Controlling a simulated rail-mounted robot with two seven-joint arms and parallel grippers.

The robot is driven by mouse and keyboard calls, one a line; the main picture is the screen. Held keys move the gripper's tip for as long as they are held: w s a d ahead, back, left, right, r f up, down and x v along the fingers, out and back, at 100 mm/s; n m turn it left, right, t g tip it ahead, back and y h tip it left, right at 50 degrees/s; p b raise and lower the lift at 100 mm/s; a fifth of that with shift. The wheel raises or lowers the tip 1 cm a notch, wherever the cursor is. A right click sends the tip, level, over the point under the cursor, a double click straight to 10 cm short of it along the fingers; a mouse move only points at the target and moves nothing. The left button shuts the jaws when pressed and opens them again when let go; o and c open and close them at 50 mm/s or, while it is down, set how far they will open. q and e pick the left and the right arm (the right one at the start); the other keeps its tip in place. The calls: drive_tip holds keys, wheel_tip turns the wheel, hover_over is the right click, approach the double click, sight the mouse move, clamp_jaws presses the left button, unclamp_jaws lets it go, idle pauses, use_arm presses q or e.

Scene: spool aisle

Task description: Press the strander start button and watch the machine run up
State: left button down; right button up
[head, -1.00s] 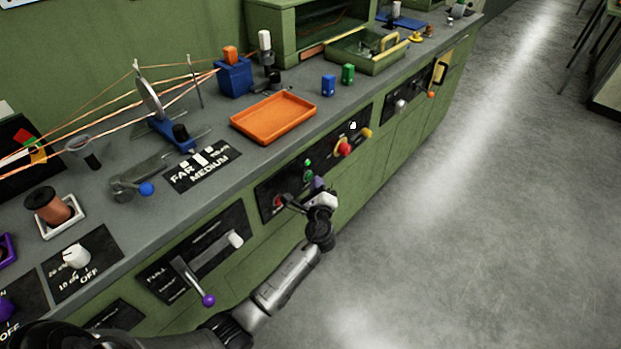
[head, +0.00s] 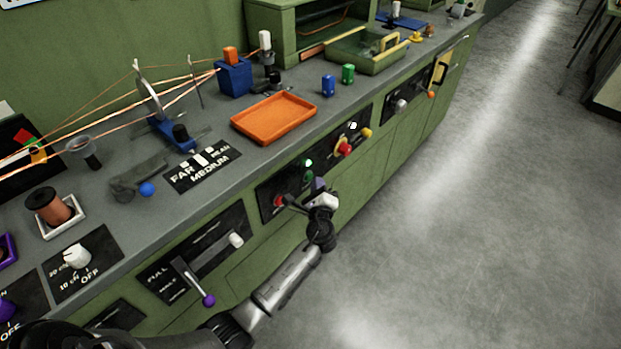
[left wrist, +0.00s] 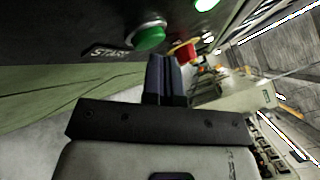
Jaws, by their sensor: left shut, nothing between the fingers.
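The green start button (head: 308,176) is on the dark control panel in the bench front. It shows large in the left wrist view (left wrist: 149,37), beside the word START. My left gripper (head: 318,184) is shut and empty. Its fingertips (left wrist: 166,60) are close to the button, just below and right of it in the wrist view; contact cannot be made out. A lamp (head: 308,162) above the button glows green. The strander's wheel (head: 150,97), with copper wires running past it, stands on the bench. My right gripper is not in view.
A red button (head: 280,201) is left of the start button, and a red mushroom button (head: 345,149) is to its right. A purple-knobbed lever (head: 208,300) sticks out at lower left. An orange tray (head: 273,118) lies on the bench.

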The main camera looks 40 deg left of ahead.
use_arm(q)
drive_tip(key=shift+d, duration=0.3)
drive_tip(key=d, duration=0.6)
drive_tip(key=shift+w, duration=0.15)
idle(0.4)
idle(0.3)
